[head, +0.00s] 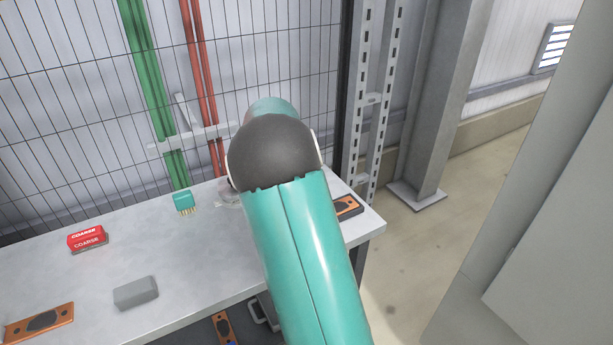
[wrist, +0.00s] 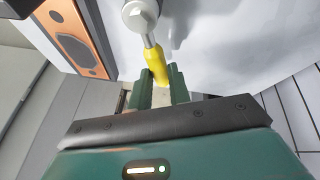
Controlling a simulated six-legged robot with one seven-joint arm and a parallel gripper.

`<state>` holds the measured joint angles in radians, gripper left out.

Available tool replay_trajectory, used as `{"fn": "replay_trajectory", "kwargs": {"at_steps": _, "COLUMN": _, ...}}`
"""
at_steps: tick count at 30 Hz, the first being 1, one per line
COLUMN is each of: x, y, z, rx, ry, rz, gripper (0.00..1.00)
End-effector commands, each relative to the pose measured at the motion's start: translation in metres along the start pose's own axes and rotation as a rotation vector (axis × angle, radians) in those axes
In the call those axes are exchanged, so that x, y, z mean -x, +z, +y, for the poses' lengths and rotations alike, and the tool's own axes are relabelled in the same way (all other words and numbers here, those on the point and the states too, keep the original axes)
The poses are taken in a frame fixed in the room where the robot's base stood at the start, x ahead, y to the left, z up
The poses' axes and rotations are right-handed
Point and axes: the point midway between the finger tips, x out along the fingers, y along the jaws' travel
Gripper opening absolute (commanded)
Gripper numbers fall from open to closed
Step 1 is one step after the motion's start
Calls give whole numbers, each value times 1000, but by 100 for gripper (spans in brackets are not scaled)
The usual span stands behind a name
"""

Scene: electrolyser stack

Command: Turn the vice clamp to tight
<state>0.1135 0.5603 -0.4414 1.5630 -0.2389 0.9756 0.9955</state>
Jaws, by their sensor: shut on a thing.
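In the wrist view, the vice clamp shows as a silver round hub (wrist: 140,14) with a short metal rod and a yellow handle (wrist: 155,62). The handle points down the picture toward my gripper (wrist: 161,84). My gripper's two green fingers are shut on the yellow handle, one on each side of it. In the head view, my own teal arm hides the gripper and most or all of the clamp. How tight the clamp is cannot be told.
An orange plate with a dark oval (wrist: 76,44) lies close left of the clamp; the head view shows an orange plate (head: 347,207) right of my arm. The bench (head: 190,268) also holds a red COARSE box (head: 88,239), a grey block (head: 135,292) and a teal brush-like piece (head: 184,202). A mesh fence (head: 80,90) stands behind.

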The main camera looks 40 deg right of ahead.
Motion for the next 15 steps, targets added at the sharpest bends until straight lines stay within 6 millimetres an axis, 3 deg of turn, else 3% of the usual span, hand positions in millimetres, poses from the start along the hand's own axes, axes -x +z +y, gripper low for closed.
{"fn": "replay_trajectory", "kwargs": {"at_steps": 15, "x": -2, "y": 3, "z": 18, "rx": -282, "ry": 117, "rz": -61, "gripper": 0}}
